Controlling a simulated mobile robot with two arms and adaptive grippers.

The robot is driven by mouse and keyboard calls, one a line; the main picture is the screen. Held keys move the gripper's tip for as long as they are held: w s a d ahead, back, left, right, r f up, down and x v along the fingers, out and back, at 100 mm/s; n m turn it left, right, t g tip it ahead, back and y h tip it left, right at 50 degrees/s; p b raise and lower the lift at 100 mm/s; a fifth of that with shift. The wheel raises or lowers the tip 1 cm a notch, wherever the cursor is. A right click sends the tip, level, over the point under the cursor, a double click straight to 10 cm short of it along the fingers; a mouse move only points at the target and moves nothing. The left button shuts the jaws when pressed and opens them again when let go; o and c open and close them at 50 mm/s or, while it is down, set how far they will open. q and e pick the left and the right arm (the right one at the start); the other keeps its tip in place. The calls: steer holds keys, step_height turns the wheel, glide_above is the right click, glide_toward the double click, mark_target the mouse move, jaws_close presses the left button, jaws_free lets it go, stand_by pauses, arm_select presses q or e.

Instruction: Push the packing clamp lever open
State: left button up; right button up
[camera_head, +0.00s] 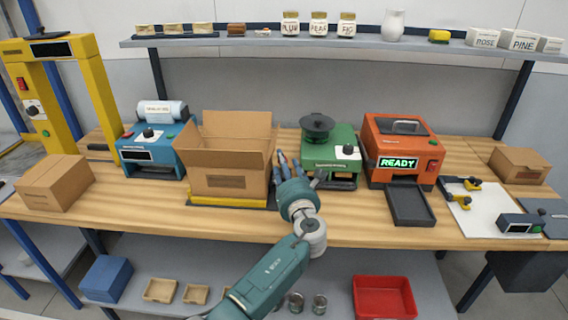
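An open cardboard box (228,165) stands upright on a low black-and-yellow base (228,201) at the middle of the bench. My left gripper (299,170), on a teal arm from the lower left of centre, is just right of the box, in front of the gap between it and the green machine (328,148). Its fingers are spread and nothing shows between them. I cannot make out a clamp lever for certain; the hand covers the area at the box's right side. Contact with the box cannot be told. My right gripper is not in view.
A blue label machine (150,153) stands left of the box. An orange machine (402,150) reading READY stands right, with a dark tray (410,204) in front. Small yellow clamps (459,200) sit on a white board. A closed carton (56,184) is at left.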

arm_select(q)
steer(key=shift+w+a, duration=0.2)
steer(key=shift+w, duration=0.35)
jaws_close()
steer(key=shift+r, duration=0.1)
